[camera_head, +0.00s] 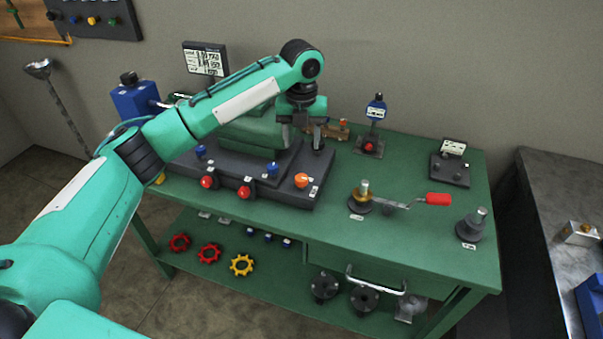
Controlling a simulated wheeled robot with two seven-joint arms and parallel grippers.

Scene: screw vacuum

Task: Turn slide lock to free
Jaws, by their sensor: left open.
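My left arm reaches in from the left across the green table (400,240). My left gripper (301,136) points down, open, above the right rear part of a dark machine base (235,190). A green block (250,136) sits on that base, partly hidden by my arm. The base carries several blue knobs, red knobs (245,192) along the front and an orange knob (301,180) at the front right. I cannot tell which part is the slide lock; it may be hidden by the gripper. My right gripper is not in view.
A crank with a red handle (438,199) stands right of the base. A grey post (470,226) stands at the right corner. A blue-topped stand (375,108) and a labelled dark block (450,165) are behind. A shelf below holds red and yellow handwheels (241,265).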

